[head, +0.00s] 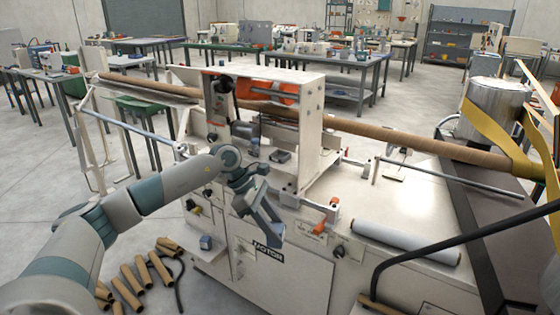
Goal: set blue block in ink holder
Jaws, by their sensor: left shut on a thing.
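My left gripper (264,220) hangs in front of the winder's front panel, fingers pointing down and to the right. It is shut on a small blue block (269,236), which its fingers partly cover. No surface shows directly under the block, so it appears held clear. I cannot tell whether this is the ink holder. My right gripper is out of view.
The winder (310,250) carries a long brown tube (370,132) across its top. A white roll (405,242) lies on its right deck. Brown tubes (145,270) lie on the floor at lower left. A black curved rail (450,240) crosses the lower right.

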